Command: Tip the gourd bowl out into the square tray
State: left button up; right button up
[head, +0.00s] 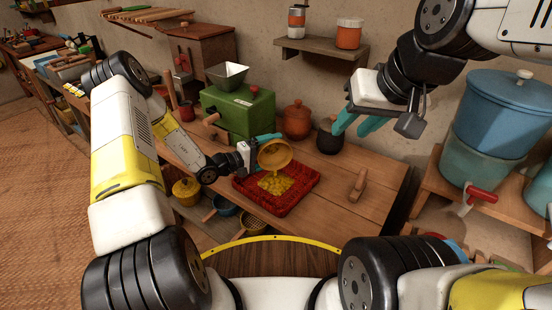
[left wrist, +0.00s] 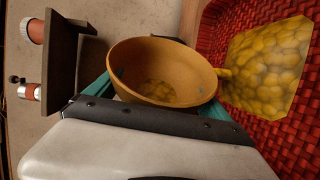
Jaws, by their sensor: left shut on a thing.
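The gourd bowl (head: 275,155) is orange-tan and tilted over the square tray (head: 308,178), a red woven one on the bench. My left gripper (head: 262,142) is shut on the bowl's rim side; its teal fingers also show around the bowl (left wrist: 160,58) in the left wrist view. Yellow pieces (head: 274,184) lie in a heap in the tray, below the bowl. In the left wrist view some yellow pieces (left wrist: 158,92) show inside the bowl, and the heap (left wrist: 265,75) lies beside its lip. My right gripper (head: 360,122) is open and empty, raised above the bench's back right.
A green mill (head: 238,115) with a metal hopper stands behind the tray. An orange-brown pot (head: 297,121) and a dark pot (head: 330,138) stand at the back. A wooden handled tool (head: 357,186) lies right of the tray. A blue water container (head: 495,120) stands at the right.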

pick_arm(q)
jog(key=shift+s+d+r+m, duration=0.1)
jog(key=shift+s+r+m, duration=0.1)
jog(key=shift+s+m, duration=0.3)
dwell(0.7)
